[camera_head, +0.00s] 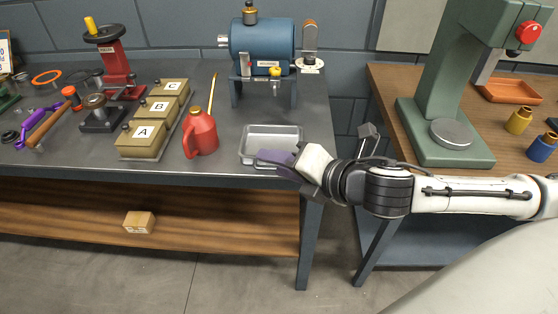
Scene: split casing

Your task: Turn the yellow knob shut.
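A small yellow knob (275,71) sits low on the front of the blue cylindrical casing (262,40), by a short spout at the back of the grey bench. A second yellow piece, an upright handle (91,25), stands on the black handwheel of the red stand (114,62) at the back left. My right gripper (272,160) reaches in from the right over the front edge of the metal tray, well in front of and below the knob, touching neither yellow piece. Its fingers overlap in this view, so its opening is unclear. My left gripper is out of view.
The metal tray (271,131) lies at the bench's front right. A red oil can (201,134) and lettered boxes A, B and C (142,139) stand left of it. A green press (440,110) stands on the right bench. Clear bench top lies between tray and casing.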

